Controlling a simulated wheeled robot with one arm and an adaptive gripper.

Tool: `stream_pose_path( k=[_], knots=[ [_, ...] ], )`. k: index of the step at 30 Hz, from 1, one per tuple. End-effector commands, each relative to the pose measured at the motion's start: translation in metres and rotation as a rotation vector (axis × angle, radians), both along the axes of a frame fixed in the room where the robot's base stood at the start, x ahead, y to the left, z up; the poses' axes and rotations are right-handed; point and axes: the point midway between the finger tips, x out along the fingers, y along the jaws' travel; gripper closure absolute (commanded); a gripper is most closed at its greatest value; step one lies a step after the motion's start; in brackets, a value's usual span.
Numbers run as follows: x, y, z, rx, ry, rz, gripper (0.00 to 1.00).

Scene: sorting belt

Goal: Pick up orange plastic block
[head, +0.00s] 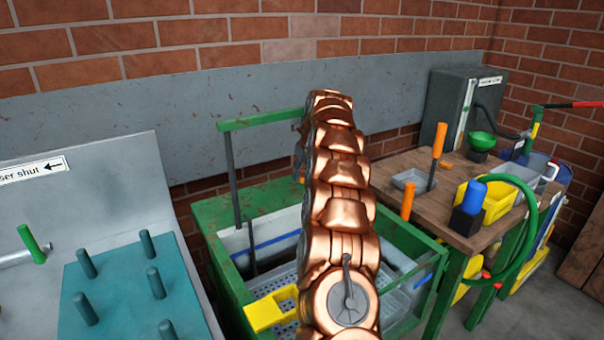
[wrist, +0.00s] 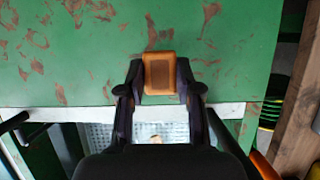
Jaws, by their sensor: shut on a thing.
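The orange plastic block (wrist: 159,73) shows in the wrist view as a small rounded rectangle with a darker recessed middle. My gripper (wrist: 159,82) is shut on it, with one black finger against each side. Behind the block in that view is a green scuffed surface (wrist: 60,50); I cannot tell whether the block touches it.
In the head view a green-framed tub (head: 222,215) with a perforated inside stands under my arm. A teal peg board (head: 120,305) lies at the left.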

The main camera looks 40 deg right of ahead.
Motion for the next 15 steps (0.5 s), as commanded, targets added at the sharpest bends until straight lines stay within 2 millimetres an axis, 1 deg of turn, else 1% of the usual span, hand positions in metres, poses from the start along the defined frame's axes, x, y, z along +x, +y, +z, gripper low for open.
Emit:
stream_pose_path(
  k=[10, 15],
  knots=[
    [-0.015, 0.010, 0.002, 0.000, -0.002, 0.003, 0.99],
    [-0.031, 0.019, 0.003, 0.001, 0.000, 0.003, 0.99]
  ],
)
